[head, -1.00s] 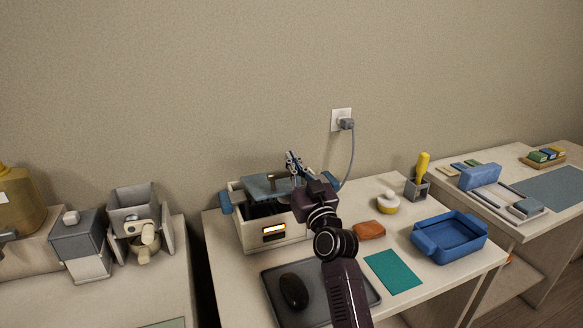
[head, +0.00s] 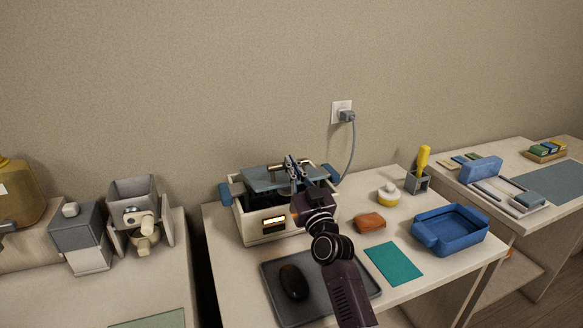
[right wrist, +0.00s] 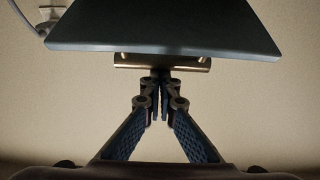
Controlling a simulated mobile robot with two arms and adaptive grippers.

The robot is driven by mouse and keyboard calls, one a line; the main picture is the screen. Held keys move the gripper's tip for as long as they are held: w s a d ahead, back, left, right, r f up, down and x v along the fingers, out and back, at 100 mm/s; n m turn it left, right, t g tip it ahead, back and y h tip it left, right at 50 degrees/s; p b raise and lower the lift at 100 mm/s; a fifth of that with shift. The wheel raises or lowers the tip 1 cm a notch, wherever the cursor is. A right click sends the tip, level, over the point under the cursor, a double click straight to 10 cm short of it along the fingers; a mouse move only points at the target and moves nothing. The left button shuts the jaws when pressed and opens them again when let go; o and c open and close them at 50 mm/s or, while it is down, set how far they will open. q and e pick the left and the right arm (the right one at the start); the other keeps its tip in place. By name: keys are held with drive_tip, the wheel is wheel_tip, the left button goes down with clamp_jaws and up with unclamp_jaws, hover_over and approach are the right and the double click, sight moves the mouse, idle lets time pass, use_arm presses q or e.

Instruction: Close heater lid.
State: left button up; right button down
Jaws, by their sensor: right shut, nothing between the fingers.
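The heater (head: 252,229) is a white box with blue side handles and a lit orange display, on the middle table. Its blue-grey lid (head: 262,181) is partly open, raised above the dark opening. In the right wrist view the lid (right wrist: 160,28) fills the top, with a brass-coloured bar (right wrist: 185,63) under its edge. My right gripper (head: 292,160) is at the front of the lid, shut and empty. In the right wrist view its fingertips (right wrist: 160,76) are close by the bar; whether they touch it I cannot tell. My left gripper is not in view.
A dark mouse-like object (head: 293,283) lies on a grey tray (head: 270,305) in front of the heater. An orange block (head: 369,222), a teal mat (head: 393,263) and a blue tray (head: 426,238) are to the right. A cord (head: 351,150) runs from the wall socket behind.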

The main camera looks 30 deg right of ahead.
drive_tip(key=f+b, duration=0.2)
drive_tip(key=b, duration=0.1)
drive_tip(key=shift+s+a+f+t, duration=0.15)
drive_tip(key=shift+s+f+t, duration=0.15)
drive_tip(key=shift+s+t, duration=0.1)
drive_tip(key=shift+s+a+f+b, duration=0.1)
drive_tip(key=shift+s+f+b, duration=0.1)
drive_tip(key=shift+f+b, duration=0.35)
drive_tip(key=shift+s+f+b, duration=0.15)
drive_tip(key=shift+f+b, duration=0.25)
drive_tip(key=shift+f, duration=0.25)
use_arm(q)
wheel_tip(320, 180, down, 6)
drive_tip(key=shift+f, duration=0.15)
use_arm(e)
drive_tip(key=shift+s+a+f, duration=0.1)
drive_tip(key=shift+s+f, duration=0.15)
drive_tip(key=shift+f, duration=0.3)
